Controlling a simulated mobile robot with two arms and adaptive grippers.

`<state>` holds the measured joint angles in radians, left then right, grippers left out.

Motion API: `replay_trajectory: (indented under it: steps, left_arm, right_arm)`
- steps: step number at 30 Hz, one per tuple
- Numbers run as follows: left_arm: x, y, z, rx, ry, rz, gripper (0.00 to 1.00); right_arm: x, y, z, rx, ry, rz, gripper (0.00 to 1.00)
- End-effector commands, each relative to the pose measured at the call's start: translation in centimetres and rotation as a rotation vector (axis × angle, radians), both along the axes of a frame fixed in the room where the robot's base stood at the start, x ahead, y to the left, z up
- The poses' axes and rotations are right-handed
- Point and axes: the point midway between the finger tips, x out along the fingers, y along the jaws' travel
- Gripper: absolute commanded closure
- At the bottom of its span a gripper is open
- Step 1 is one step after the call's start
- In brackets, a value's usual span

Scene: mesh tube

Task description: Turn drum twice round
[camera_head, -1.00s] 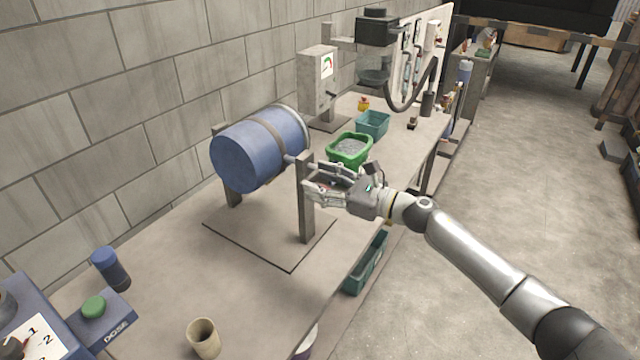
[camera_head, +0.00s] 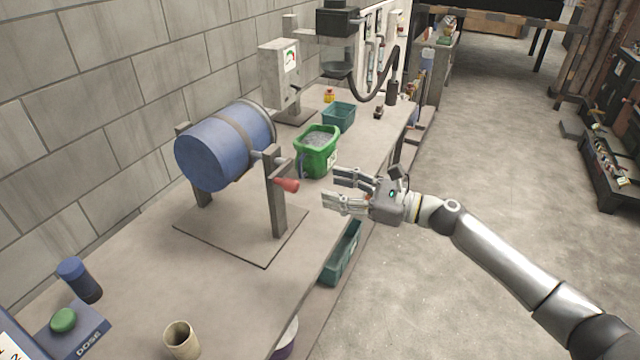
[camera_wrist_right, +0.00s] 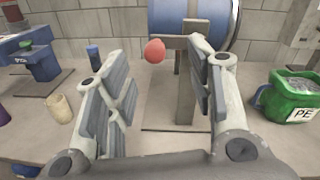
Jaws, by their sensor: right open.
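The blue drum (camera_head: 212,153) lies sideways on a grey stand with two posts on the bench. A red handle (camera_head: 287,185) sticks out beside the front post (camera_head: 275,200). My right gripper (camera_head: 333,189) is open and empty, to the right of the handle and apart from it. In the right wrist view the red handle (camera_wrist_right: 154,50) shows as a round knob beyond the open fingers, between them. The drum (camera_wrist_right: 180,18) and the post (camera_wrist_right: 187,85) stand behind it. My left gripper is not in view.
A green tub (camera_head: 318,158) of grey material stands right of the drum, with a teal bin (camera_head: 338,115) behind it. A beige cup (camera_head: 181,340), a dark blue bottle (camera_head: 80,280) and a green button (camera_head: 63,320) are at the near end.

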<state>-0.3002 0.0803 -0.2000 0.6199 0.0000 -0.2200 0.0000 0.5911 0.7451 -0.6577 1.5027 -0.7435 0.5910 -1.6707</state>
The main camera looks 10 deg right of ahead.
Motion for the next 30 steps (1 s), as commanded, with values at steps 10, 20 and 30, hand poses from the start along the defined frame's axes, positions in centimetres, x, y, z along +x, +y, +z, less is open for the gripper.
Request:
replay_trajectory:
  steps: [10, 20, 30]
  left_arm:
    - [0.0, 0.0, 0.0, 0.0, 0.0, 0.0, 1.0]
    - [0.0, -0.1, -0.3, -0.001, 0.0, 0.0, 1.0]
    - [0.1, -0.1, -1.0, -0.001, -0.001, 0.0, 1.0]
  right_arm:
    - [-0.4, -0.6, 0.0, 0.0, 0.0, 0.0, 0.51]
    - [1.9, -3.3, -8.1, 0.311, 0.387, -0.197, 0.91]
    - [-9.5, -12.6, -42.8, 1.401, 1.437, -1.004, 1.0]
